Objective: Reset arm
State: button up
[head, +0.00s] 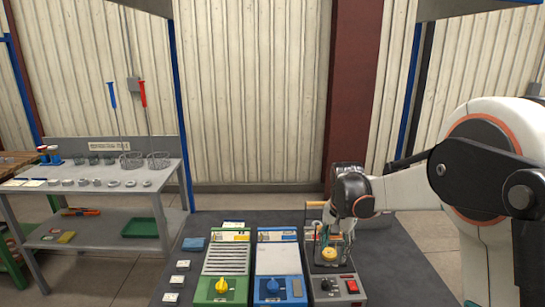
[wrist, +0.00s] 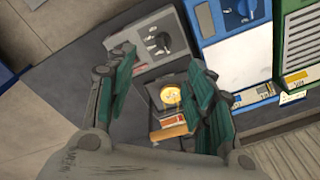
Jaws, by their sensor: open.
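My gripper (head: 335,235) is at the right of the dark table in the head view, above the grey unit (head: 338,286). In the wrist view my gripper (wrist: 164,72) has its two green-padded fingers spread apart, with nothing held between them. A round yellow piece (wrist: 171,95) shows between and below the fingers, on the grey unit. It also shows in the head view (head: 329,254), partly hidden by the gripper. Whether the fingers touch the unit cannot be told.
A blue unit (head: 279,262) and a green unit (head: 223,262) stand left of the grey one. Several small white cards lie on the dark table (head: 205,225). A grey workbench (head: 110,184) at the left holds wire baskets and small metal pieces. Open floor lies between bench and table.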

jog(key=s+r+n+t, duration=0.2)
jog(key=s+r, duration=0.6)
jog(key=s+r+n+t, duration=0.2)
jog(key=s+n+t, duration=0.2)
jog(key=s, duration=1.8)
jog(key=shift+s+r+n, duration=0.15)
jog(key=shift+s+n, duration=0.2)
jog(key=shift+n, duration=0.45)
